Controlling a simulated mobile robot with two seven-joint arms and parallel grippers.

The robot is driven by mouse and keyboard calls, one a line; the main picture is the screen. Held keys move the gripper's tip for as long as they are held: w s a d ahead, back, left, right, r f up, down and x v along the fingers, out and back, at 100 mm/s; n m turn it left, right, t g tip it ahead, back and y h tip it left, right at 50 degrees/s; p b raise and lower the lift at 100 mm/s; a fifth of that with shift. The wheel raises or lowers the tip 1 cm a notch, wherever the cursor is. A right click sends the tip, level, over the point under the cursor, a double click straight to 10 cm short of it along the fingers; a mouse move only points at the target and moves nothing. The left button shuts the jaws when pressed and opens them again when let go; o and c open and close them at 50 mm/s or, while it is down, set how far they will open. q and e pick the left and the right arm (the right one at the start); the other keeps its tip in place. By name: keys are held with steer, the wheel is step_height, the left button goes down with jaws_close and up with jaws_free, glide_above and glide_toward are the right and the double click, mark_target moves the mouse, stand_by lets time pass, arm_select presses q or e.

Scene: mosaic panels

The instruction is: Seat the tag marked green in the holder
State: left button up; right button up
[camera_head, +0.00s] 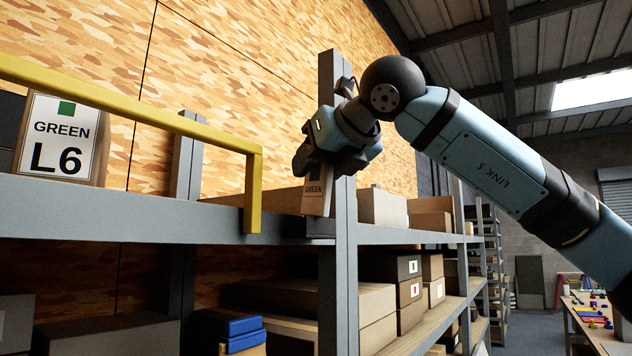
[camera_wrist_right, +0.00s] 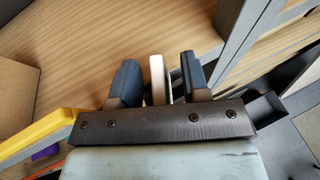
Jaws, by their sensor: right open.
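The tag marked GREEN (camera_head: 315,201), a small pale slab with a green square, stands nearly upright at the shelf's front edge, beside the grey post. My right gripper (camera_head: 318,163) is over its upper part. In the right wrist view the tag (camera_wrist_right: 157,80) shows as a pale strip between the two blue-grey fingers of the right gripper (camera_wrist_right: 160,75). The fingers are open, with a clear gap on the tag's left. A dark bracket (camera_head: 309,229), apparently the holder, lies just below the tag. I cannot tell how far the tag sits in it. My left gripper is out of view.
A GREEN L6 label (camera_head: 60,142) faces out on a box at the left. A yellow rail (camera_head: 130,104) runs along the shelf and drops left of the tag. The grey post (camera_head: 343,230) stands close on its right. Cartons (camera_head: 382,208) sit on the shelf beyond.

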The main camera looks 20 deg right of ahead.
steer(key=shift+s, duration=0.25)
steer(key=shift+c, duration=0.6)
jaws_close()
steer(key=shift+w, duration=0.1)
